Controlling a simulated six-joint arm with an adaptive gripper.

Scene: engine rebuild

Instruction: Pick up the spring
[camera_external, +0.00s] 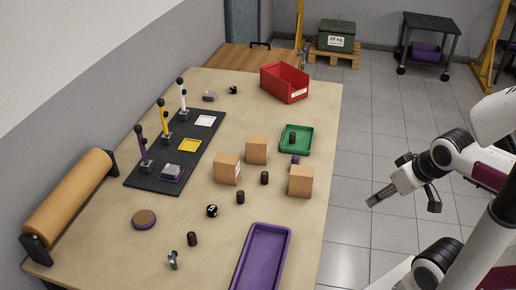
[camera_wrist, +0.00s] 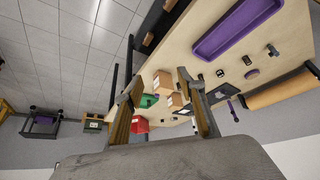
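Several small dark ribbed cylinders, which look like springs, are on the table. One spring-like cylinder (camera_external: 241,197) stands near the middle, another (camera_external: 264,178) is close to the boxes, and another (camera_external: 192,239) is near the front. One more (camera_external: 292,138) is in the green tray (camera_external: 306,149). I cannot tell which one the task means. My gripper (camera_external: 377,198) is off the table's right side, apart from all of them. In the wrist view my gripper (camera_wrist: 160,78) shows two separated fingers, open, with nothing held between them.
Cardboard boxes (camera_external: 301,181) stand around the table's middle right. A purple tray (camera_external: 287,242) is at the front right and a red bin (camera_external: 284,83) at the back. A black mat (camera_external: 150,180) with upright posts and a paper roll (camera_external: 71,200) are at left.

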